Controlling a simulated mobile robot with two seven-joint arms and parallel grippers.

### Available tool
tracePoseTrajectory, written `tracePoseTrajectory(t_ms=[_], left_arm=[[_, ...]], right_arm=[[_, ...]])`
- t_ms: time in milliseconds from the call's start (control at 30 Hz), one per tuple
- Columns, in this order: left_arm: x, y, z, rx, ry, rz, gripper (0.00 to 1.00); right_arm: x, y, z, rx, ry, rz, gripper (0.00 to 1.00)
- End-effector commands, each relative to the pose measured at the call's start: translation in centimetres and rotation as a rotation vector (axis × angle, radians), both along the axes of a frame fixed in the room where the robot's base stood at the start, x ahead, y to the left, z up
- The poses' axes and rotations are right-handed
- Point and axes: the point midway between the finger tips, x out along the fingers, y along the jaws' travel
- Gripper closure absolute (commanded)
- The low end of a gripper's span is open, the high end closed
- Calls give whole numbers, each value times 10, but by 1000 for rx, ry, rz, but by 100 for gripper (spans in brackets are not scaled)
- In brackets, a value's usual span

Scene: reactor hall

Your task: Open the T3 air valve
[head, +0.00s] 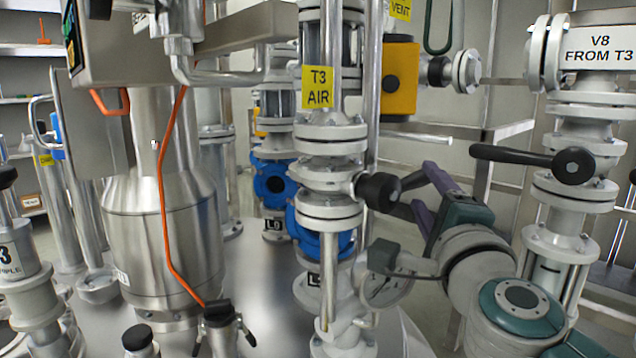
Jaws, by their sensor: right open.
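The T3 air valve (331,178) is a light grey flanged body on a vertical pipe in the middle of the head view, under a yellow "T3 AIR" label (318,87). Its black handle (378,192) sticks out to the right and towards me, seen nearly end-on. My right gripper (405,196), with purple and dark fingers, comes in from the lower right. It is open, with its fingertips close to the right side of the handle. I cannot tell whether they touch it. My left gripper is not in view.
A V8 valve with a long black lever (530,160) stands to the right, near my right arm. A yellow-orange block (400,78) sits behind the T3 pipe. A steel vessel (165,225) and an orange cable (165,190) are at left.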

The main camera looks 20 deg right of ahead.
Motion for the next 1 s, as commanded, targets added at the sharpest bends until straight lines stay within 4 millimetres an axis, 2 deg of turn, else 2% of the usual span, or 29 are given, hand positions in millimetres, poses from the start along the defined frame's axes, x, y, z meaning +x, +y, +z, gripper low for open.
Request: tracePoseTrajectory(t_ms=[100, 233, 400, 633, 1000], left_arm=[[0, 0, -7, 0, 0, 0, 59], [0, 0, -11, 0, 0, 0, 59], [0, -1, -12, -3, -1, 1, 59], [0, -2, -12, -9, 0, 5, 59], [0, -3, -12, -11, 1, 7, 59]], right_arm=[[20, -9, 2, -2, -3, -1, 42], [34, -14, 4, -3, -1, 0, 42], [41, -18, 6, -2, 0, 0, 42], [41, -18, 6, -2, 1, 1, 42], [41, -17, 6, -2, 1, 1, 84]])
